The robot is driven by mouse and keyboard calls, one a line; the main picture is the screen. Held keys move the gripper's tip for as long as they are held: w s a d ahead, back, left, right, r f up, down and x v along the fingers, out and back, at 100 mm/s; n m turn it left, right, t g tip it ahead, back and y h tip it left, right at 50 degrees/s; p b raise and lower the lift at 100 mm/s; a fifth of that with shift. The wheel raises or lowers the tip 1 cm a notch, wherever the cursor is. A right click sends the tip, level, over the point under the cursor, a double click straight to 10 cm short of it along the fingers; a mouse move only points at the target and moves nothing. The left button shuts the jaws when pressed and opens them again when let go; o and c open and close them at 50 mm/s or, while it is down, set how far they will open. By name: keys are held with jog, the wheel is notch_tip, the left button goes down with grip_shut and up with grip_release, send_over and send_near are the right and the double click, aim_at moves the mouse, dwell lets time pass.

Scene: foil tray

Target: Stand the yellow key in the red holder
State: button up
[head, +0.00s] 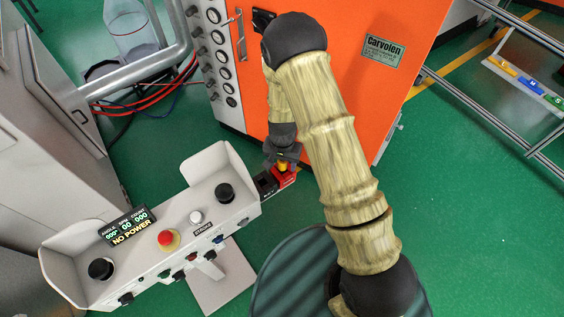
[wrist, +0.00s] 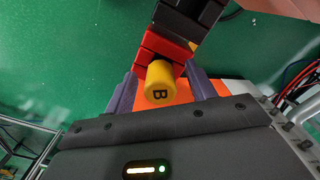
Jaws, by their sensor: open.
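The yellow key (wrist: 158,84) shows its round end marked "B" in the wrist view. It appears to stand in the red holder (wrist: 158,48), though its lower end is hidden. In the head view the yellow key (head: 283,166) is a small patch above the red holder (head: 285,178), at the right end of the grey control console. My gripper (wrist: 161,78) is open, with one finger on each side of the key and gaps visible between them. In the head view my gripper (head: 282,153) is directly over the holder.
A black holder (head: 266,185) adjoins the red one. The grey console (head: 140,262) carries knobs, a red button and a "NO POWER" display. An orange machine (head: 345,90) stands close behind my arm. A rack at right bears a white tray (head: 519,83) with yellow, blue and green pieces.

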notch_tip(320, 180, up, 17)
jog(key=b, duration=0.2)
jog(key=shift+r, duration=0.2)
dwell(0.4)
dwell(0.7)
jog(key=s+d+r+n+t, duration=0.1)
jog(key=s+d+r, duration=0.2)
jog(key=s+d, duration=0.3)
jog(key=s+d+r+n+t, duration=0.1)
jog(key=s+d+r+n, duration=0.1)
jog(key=s+d, duration=0.4)
jog(key=shift+s+d+r+t, duration=0.3)
jog(key=shift+d+r, duration=0.4)
jog(key=shift+r, duration=0.2)
dwell(0.8)
